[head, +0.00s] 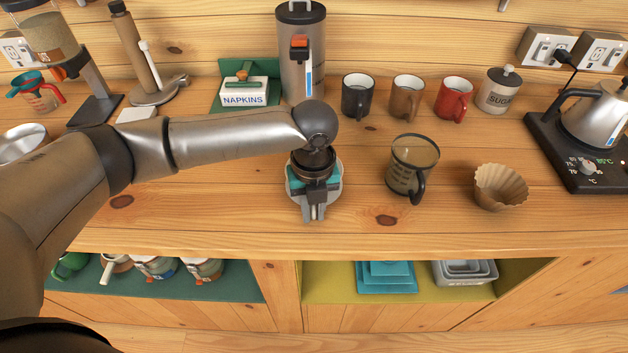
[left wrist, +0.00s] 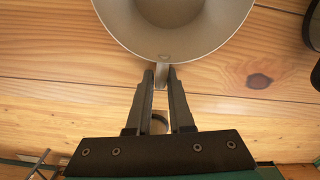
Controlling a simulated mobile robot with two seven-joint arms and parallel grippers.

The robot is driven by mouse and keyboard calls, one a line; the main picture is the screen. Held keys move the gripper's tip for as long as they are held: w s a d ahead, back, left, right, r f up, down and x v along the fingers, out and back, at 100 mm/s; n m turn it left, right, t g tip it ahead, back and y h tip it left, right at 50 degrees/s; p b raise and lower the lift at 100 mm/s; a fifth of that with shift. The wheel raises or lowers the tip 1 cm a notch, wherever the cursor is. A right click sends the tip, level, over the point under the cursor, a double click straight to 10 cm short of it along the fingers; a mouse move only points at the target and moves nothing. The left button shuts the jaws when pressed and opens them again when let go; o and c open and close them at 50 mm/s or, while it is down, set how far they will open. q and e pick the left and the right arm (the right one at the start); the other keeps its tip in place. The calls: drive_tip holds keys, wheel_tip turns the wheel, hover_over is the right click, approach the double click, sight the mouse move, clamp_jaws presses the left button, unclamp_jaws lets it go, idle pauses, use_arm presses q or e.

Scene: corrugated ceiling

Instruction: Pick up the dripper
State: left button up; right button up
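The dripper is a pale grey-white cup with a small handle. In the head view its rim (head: 337,184) shows around my left gripper, which hides most of it. My left gripper (head: 313,213) points down over it on the wooden counter. In the left wrist view the dripper (left wrist: 175,35) fills the top middle, and its handle (left wrist: 161,76) lies between the fingertips of my left gripper (left wrist: 161,80). The fingers are very close to the handle; I cannot tell whether they press on it. My right gripper is not in view.
A glass carafe (head: 413,165) and a paper filter (head: 500,187) stand to the right. Three mugs, including a dark one (head: 358,95), stand behind. A tall steel canister (head: 302,60) and a napkin box (head: 245,92) are behind the gripper. The counter's front is clear.

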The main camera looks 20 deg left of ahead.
use_arm(q)
clamp_jaws()
idle(0.9)
